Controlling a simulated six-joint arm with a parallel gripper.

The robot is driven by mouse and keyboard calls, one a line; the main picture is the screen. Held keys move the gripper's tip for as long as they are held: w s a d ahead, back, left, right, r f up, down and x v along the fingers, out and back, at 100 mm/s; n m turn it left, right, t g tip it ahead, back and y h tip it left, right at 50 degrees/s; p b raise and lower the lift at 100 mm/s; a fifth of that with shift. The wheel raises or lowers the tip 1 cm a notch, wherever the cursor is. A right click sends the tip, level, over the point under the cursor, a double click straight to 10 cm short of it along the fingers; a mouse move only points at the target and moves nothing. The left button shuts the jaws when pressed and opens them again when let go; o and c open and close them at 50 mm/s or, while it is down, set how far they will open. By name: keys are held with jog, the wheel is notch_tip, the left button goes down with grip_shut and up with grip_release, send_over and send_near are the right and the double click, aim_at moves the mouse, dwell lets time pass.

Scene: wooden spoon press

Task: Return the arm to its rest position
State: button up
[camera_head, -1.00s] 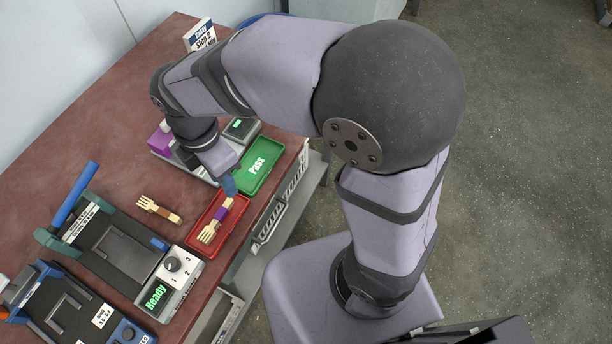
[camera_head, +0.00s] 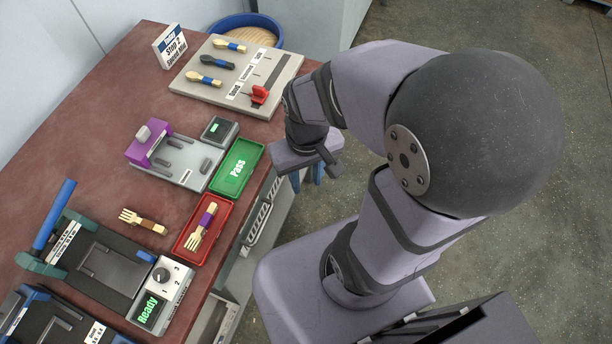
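My gripper (camera_head: 309,176) hangs off the table's right edge, over the floor side. Its blue fingers point down and are partly hidden under the wrist; they look apart, with nothing seen between them. A wooden fork with a purple band (camera_head: 201,226) lies in the red tray (camera_head: 184,250). The green "Pass" tray (camera_head: 226,186) is empty.
The red-brown table (camera_head: 100,135) holds a press with a blue lever (camera_head: 54,216), a "Ready" control box (camera_head: 162,295), a purple-clamped fixture (camera_head: 150,148) and a board with several utensils (camera_head: 270,95). A sign (camera_head: 170,45) and a blue round bin (camera_head: 262,27) stand at the back.

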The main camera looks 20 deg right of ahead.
notch_tip(320, 180, up, 3)
jog(key=p, duration=0.2)
jog(key=shift+f+p, duration=0.15)
jog(key=shift+p, duration=0.2)
dwell(0.9)
